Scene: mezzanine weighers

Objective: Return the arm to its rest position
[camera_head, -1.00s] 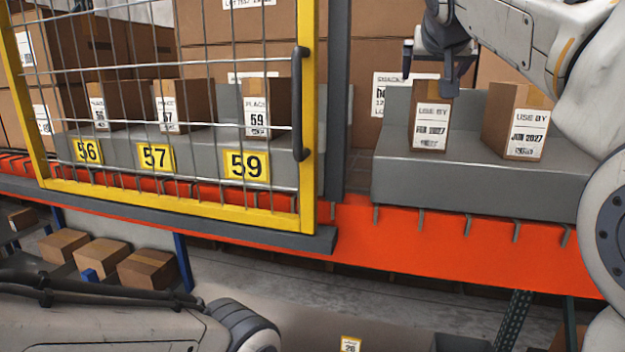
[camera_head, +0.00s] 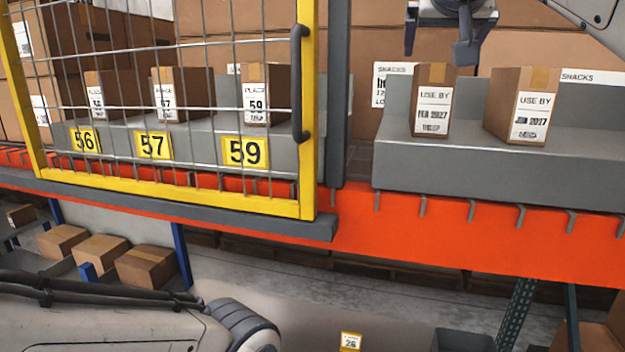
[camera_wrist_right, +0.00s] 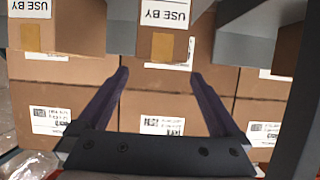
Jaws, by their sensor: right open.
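The left "USE BY" box (camera_head: 434,100), marked FEB 2027, stands upright on the grey right-hand ledge (camera_head: 420,170). The right "USE BY" box (camera_head: 522,103) stands beside it, apart from it. My left arm shows at the lower left of the head view; its gripper is out of the picture.
A yellow-framed mesh gate (camera_head: 308,130) with a dark handle stands at left, before boxes over number plates 56, 57 and 59 (camera_head: 245,152). A grey post (camera_head: 337,90) stands right of it. An orange beam (camera_head: 400,225) runs below. Large cartons (camera_head: 240,20) fill the back.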

